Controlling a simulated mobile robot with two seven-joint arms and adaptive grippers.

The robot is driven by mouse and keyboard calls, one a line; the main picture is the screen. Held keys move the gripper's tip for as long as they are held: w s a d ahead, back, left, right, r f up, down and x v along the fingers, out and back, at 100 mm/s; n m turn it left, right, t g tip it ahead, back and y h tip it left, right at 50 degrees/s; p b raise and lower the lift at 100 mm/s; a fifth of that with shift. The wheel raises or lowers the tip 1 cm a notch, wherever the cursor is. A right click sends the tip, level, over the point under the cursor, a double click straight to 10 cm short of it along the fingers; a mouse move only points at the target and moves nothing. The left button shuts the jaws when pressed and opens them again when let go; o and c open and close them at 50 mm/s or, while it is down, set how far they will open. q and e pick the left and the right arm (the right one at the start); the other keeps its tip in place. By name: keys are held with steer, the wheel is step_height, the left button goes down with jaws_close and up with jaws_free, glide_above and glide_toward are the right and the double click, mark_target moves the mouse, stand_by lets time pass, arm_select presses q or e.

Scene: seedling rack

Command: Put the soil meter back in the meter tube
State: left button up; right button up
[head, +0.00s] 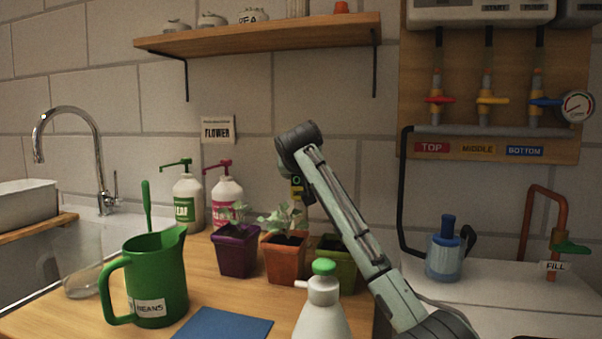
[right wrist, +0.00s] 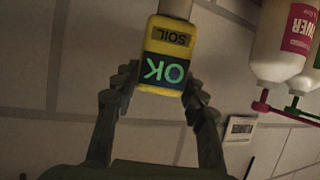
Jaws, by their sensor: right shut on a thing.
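The soil meter (right wrist: 165,57) has a yellow body with a SOIL label and a dark screen reading OK in green. It appears upside down in the right wrist view. My right gripper (right wrist: 158,92) is shut on it, one finger on each side. In the head view the yellow meter (head: 296,189) shows small under my right gripper (head: 297,178), up in the air above the potted seedlings and mostly hidden by the arm. Whether its lower end is clear of the plants cannot be told. I cannot make out a meter tube. My left gripper is out of view.
Seedlings stand in a purple pot (head: 237,258) and an orange pot (head: 284,262); a green pot (head: 329,254) is partly behind my arm. A BEANS jug (head: 158,280), blue mat (head: 224,325), white green-capped bottle (head: 322,315) and pump bottles (head: 188,204) (head: 226,199) surround them.

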steer(key=o, duration=2.1)
steer(key=shift+c, duration=0.2)
steer(key=shift+s, duration=0.1)
steer(key=v, duration=0.7)
steer(key=shift+s+r, duration=0.2)
steer(key=shift+s, duration=0.2)
